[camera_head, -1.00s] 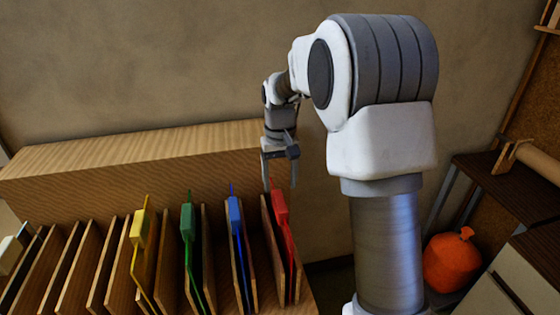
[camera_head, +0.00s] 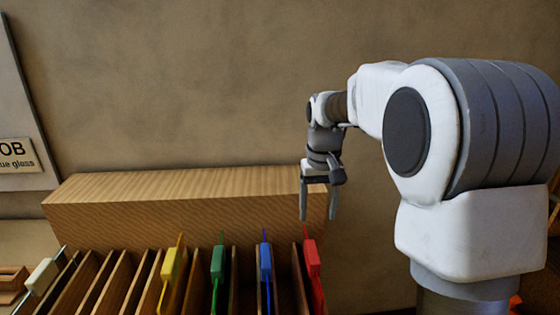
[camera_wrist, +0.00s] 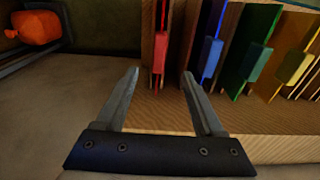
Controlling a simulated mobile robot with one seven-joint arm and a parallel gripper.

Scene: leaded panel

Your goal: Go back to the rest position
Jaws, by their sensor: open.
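My gripper (camera_head: 319,205) is open and empty. In the head view it hangs fingers down in front of the right end of the rack's wooden top, above the red-tabbed panel. In the wrist view my gripper (camera_wrist: 162,98) shows both fingers apart with nothing between them. The wooden rack (camera_head: 180,182) holds coloured glass panels upright in its slots: a red one (camera_head: 312,258), a blue one (camera_head: 265,262), a green one (camera_head: 217,265) and a yellow one (camera_head: 170,266). The red panel (camera_wrist: 160,55) lies beyond the fingertips in the wrist view.
A white-tabbed panel (camera_head: 42,276) stands at the rack's left end. A sign (camera_head: 17,156) reading "OB" and "ue glass" is at the far left. An orange sack (camera_wrist: 36,27) lies at the wrist view's upper left. The wall above the rack is bare.

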